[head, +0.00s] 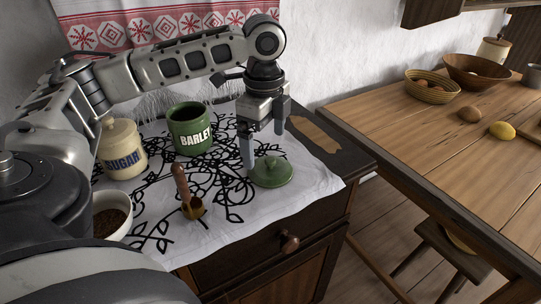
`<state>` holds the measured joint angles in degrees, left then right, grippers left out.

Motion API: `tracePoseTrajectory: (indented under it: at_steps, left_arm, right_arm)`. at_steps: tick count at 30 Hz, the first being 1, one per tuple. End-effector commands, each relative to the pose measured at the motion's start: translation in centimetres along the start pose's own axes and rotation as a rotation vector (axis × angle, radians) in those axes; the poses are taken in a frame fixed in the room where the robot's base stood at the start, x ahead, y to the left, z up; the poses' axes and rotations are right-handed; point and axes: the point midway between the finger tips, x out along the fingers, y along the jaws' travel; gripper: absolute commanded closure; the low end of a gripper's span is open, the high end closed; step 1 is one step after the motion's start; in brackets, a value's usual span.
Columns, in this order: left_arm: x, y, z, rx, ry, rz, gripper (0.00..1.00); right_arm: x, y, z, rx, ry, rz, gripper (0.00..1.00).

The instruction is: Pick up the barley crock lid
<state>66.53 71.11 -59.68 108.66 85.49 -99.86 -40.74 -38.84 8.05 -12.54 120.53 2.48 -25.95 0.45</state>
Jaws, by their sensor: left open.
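The barley crock lid (270,172) is a round green lid with a small knob, lying on the white cloth near the right end of the cabinet top. The green barley crock (190,130) stands open at the back, to the left of the lid, with BARLEY lettered in white. My left gripper (264,148) points down above the lid with its fingers apart and nothing between them. One finger is close to the lid's left edge; I cannot tell whether it touches. My right gripper is not in view.
A cream sugar crock (122,149), a wooden-handled scoop (185,192) and a bowl of dark grains (111,214) stand left of the lid. A wooden table (450,140) at right bears a basket (431,92), a wooden bowl (477,72) and a lemon (502,131).

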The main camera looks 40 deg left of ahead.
Motion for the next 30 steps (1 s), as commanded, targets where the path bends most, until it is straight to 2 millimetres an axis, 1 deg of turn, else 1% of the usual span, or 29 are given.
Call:
tracePoseTrajectory:
  at_steps: [5, 10, 13, 16, 22, 23, 24, 26, 27, 30]
  left_arm:
    - [1.2, 0.0, -0.2, 0.001, -0.001, 0.001, 0.00]
    - [3.7, -0.2, -1.1, 0.002, -0.002, 0.002, 0.00]
    - [5.0, -0.2, -1.0, 0.001, -0.001, 0.001, 0.00]
    - [5.6, -0.2, -0.9, 0.001, -0.002, 0.001, 0.00]
    - [5.6, -0.2, -0.9, 0.001, -0.001, 0.000, 0.00]
    - [5.6, -0.2, -0.9, 0.001, -0.001, 0.000, 0.03]
    - [5.6, -0.2, -0.9, 0.001, -0.001, 0.000, 0.14]
    - [5.6, -0.2, -0.9, 0.001, -0.001, 0.000, 0.31]
    - [5.6, -0.2, -0.9, 0.001, -0.001, 0.000, 0.37]
    - [5.6, -0.2, -0.9, 0.001, -0.001, -0.001, 0.37]
  right_arm:
    - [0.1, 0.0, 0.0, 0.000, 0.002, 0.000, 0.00]
    - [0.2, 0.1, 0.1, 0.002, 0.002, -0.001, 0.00]
    - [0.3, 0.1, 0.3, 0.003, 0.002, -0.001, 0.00]
    - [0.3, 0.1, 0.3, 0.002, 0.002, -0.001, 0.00]
    - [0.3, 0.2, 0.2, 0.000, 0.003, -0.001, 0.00]
    - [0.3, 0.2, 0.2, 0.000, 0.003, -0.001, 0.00]
    - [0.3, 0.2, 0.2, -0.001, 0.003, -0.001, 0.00]
    - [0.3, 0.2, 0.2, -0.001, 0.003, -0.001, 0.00]
    - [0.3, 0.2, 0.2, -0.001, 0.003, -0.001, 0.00]
    - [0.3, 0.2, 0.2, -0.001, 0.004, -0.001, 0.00]
